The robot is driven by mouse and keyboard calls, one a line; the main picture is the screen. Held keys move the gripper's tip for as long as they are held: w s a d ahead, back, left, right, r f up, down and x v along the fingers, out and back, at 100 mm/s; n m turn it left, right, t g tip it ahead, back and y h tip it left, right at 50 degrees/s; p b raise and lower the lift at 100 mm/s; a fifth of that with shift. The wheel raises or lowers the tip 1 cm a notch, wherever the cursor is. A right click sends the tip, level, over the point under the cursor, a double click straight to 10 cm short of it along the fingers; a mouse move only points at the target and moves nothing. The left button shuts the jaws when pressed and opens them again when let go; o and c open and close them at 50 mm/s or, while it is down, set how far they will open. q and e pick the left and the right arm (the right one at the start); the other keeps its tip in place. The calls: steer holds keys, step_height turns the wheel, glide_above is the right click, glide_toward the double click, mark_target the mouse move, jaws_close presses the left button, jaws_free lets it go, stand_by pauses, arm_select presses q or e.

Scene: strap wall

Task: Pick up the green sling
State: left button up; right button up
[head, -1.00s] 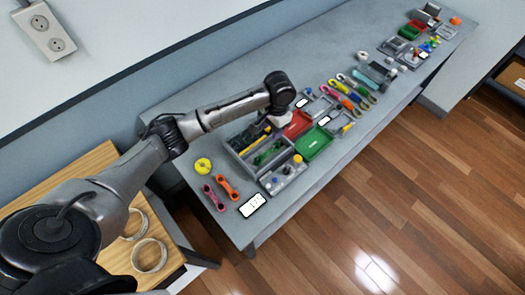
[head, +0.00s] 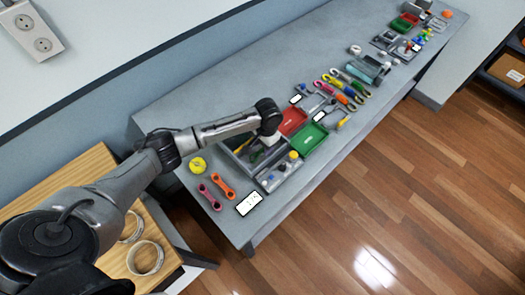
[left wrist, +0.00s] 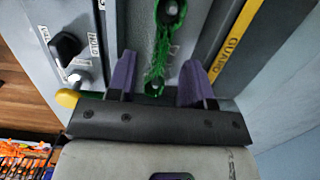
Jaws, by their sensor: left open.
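The green sling (left wrist: 161,45) shows in the left wrist view, lying lengthwise in a grey tray compartment with a dark round end at the top and another near my gripper. My left gripper (left wrist: 159,66) is open, its two purple fingers on either side of the sling's near part. I cannot tell how far above it the fingertips are. In the head view my left gripper (head: 268,140) is over the grey tray, and the sling is mostly hidden beneath it. My right gripper is in neither view.
A panel with a black knob (left wrist: 67,45) lies beside the sling. A yellow-labelled strip (left wrist: 238,35) runs on the other side. In the head view, red (head: 292,121) and green trays (head: 307,140) adjoin; orange (head: 222,186) and pink pieces (head: 209,197) lie in front.

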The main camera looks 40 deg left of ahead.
arm_select(q)
steer(key=shift+s+f, duration=0.15)
steer(key=shift+f, duration=0.85)
steer(key=shift+c, duration=0.2)
jaws_close()
